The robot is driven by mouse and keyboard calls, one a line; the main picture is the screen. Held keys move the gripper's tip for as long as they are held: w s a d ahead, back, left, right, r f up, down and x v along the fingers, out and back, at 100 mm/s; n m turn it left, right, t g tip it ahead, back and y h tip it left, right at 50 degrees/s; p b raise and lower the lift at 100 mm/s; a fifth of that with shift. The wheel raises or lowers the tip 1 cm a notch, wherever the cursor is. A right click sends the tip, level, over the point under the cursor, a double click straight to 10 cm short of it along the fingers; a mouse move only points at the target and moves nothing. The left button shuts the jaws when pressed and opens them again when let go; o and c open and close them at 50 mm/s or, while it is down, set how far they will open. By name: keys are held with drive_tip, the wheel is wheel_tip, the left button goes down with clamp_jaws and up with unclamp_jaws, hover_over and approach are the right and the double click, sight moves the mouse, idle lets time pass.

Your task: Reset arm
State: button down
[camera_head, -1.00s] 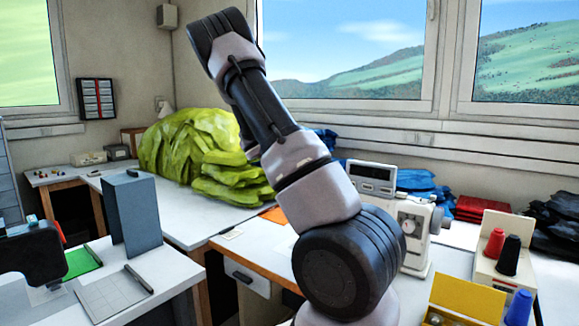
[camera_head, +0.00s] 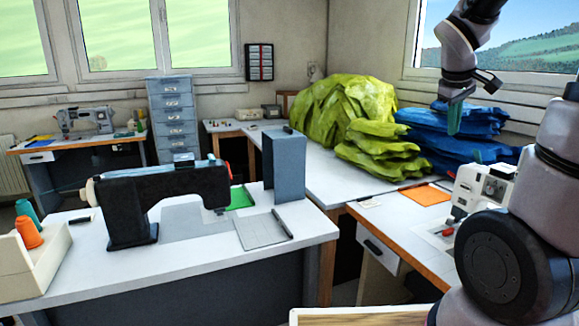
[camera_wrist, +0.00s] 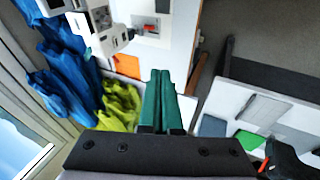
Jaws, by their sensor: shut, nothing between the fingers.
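My gripper (camera_head: 454,118) hangs at the upper right of the head view, with its green fingers pointing down in the air in front of the blue fabric pile. In the wrist view the two green fingers of my gripper (camera_wrist: 162,88) lie side by side, shut with nothing between them. My arm is raised and bent on the right side of the head view, and part of it runs out of the top of the frame.
A black sewing machine (camera_head: 165,196) stands on the near white table (camera_head: 75,275). A white sewing machine (camera_head: 482,192) stands on the right bench beside my arm. Yellow-green fabric (camera_head: 345,112) and blue fabric (camera_head: 470,132) are piled behind.

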drive_tip(key=s+a+r+m+t+y, duration=0.1)
drive_tip(key=s+a+r+m+y, duration=0.1)
drive_tip(key=s+a, duration=0.5)
drive_tip(key=s+a+r+m+t+y, duration=0.2)
drive_tip(key=s+a+r+m+y, duration=0.1)
drive_tip(key=s+a+m, duration=0.3)
drive_tip(key=s+a+r, duration=0.1)
drive_tip(key=s+a, duration=0.1)
drive_tip(key=a, duration=0.1)
drive_tip(key=shift+s+a+y, duration=0.3)
